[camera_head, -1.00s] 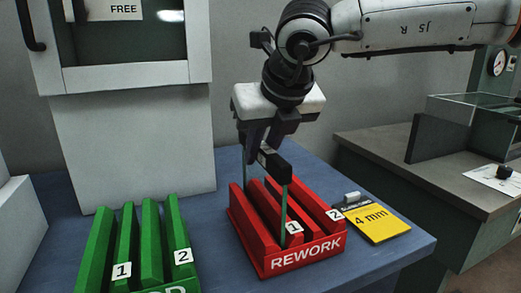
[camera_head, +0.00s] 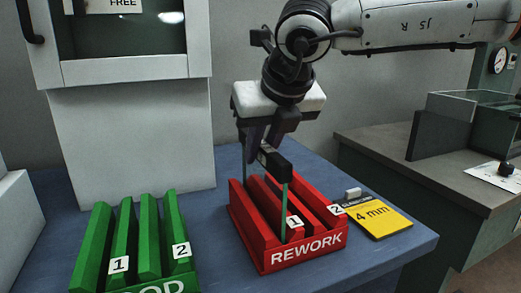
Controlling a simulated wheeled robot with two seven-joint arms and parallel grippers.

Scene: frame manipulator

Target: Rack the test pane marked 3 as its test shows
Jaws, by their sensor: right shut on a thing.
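My right gripper (camera_head: 262,142) points down over the red REWORK rack (camera_head: 300,257) and is shut on the top edge of a thin glass test pane (camera_head: 284,200). The pane stands upright with its lower part in a slot of the red rack, on the left side by the label 1. I cannot tell whether its bottom edge touches the slot floor. The pane's own mark is not readable. The green rack (camera_head: 150,235), with slots labelled 1 and 2, stands at the left and its visible slots look empty. My left gripper is not in view.
A yellow 4 mm card (camera_head: 375,218) lies right of the red rack with a small pale block (camera_head: 352,194) at its edge. A cabinet marked FREE (camera_head: 130,40) stands behind. A grey bench (camera_head: 420,180) with a glass-walled box is at the right.

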